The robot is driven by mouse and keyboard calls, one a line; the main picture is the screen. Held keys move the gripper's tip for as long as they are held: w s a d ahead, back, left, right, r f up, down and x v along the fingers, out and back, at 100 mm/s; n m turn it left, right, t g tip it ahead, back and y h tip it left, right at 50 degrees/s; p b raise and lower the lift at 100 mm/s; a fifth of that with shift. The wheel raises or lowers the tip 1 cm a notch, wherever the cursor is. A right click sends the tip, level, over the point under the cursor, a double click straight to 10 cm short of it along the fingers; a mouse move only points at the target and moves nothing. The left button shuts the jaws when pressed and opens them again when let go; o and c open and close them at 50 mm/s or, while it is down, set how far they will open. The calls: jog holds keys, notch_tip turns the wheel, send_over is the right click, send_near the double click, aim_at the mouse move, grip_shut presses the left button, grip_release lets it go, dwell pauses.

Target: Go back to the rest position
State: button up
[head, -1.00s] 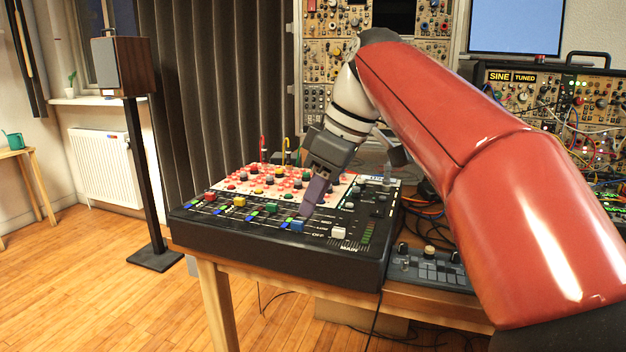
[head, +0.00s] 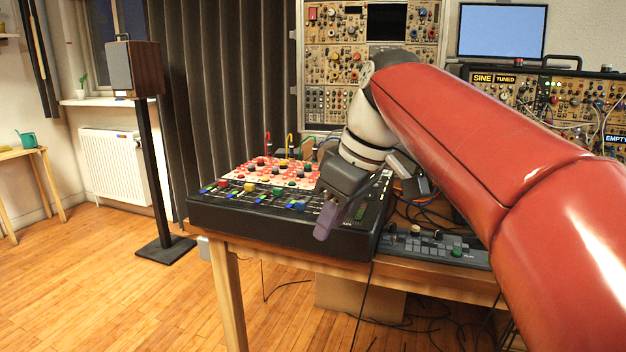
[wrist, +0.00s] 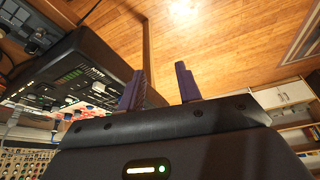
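My gripper (head: 325,222) shows in the head view in front of the right part of the mixer's front edge, pointing down. In the wrist view my gripper (wrist: 160,82) has its two purple fingers apart, with only floor visible between them. The black mixer (head: 270,227) lies on the wooden table, with coloured fader caps and red and white knobs on top. My arm and gripper hide part of its right side. The mixer (wrist: 62,48) also shows at the left of the wrist view, upside down.
A small grey controller (head: 462,252) lies right of the mixer on the table. Cables run behind it and hang below. Modular racks (head: 345,60) stand behind. A speaker on a stand (head: 152,170) is at the left. The wooden floor (head: 120,290) at the front left is clear.

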jog(key=s+d+f+m+t+h, duration=0.1)
jog(key=s+d+f+m, duration=0.4)
jog(key=s+f, duration=0.3)
jog(key=s+d+f+m+t+h, duration=0.2)
jog(key=s+d+f+m, duration=0.4)
jog(key=f, duration=0.7)
jog(key=shift+s+d+h, duration=0.3)
jog(key=shift+s+d, duration=0.35)
jog(key=shift+s, duration=0.45)
dwell(0.9)
